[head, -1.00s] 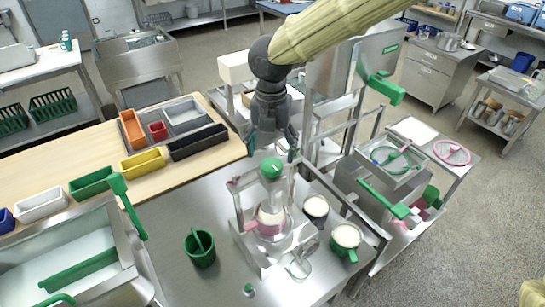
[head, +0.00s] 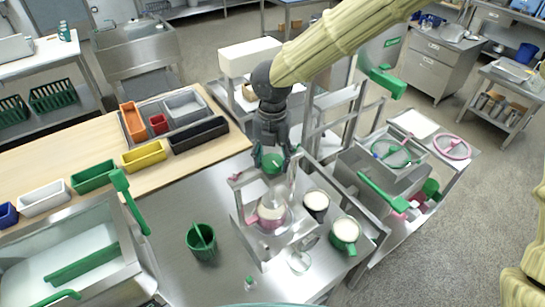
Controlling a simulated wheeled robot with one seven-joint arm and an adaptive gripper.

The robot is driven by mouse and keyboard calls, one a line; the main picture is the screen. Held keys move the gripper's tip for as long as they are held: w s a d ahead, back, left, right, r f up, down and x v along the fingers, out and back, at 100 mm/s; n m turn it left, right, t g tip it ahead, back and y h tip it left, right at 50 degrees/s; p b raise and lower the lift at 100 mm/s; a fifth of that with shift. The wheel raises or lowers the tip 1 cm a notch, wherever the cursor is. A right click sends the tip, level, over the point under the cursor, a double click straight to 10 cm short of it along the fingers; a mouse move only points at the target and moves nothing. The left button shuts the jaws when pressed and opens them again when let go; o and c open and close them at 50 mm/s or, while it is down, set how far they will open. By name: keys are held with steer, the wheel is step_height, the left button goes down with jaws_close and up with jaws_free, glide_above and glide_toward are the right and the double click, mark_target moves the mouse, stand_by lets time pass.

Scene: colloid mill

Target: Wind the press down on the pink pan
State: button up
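The press (head: 244,212) is a pale metal frame on the steel table with a round green knob (head: 272,162) at its top. The pink pan (head: 268,222) sits low inside the frame, with a cream-coloured round surface above its pink side; the frame partly hides it. My gripper (head: 273,156) points down from above, with its fingers on either side of the knob. The fingers look spread, and I cannot tell whether either touches the knob.
A green mug (head: 201,244) stands left of the press. A dark cup (head: 316,203) and a green cup (head: 345,234), both with cream-coloured tops, stand to its right. A clear glass item (head: 299,258) is in front. Metal rails (head: 345,125) rise behind.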

steer(key=shift+c, duration=0.7)
steer(key=shift+m, duration=0.3)
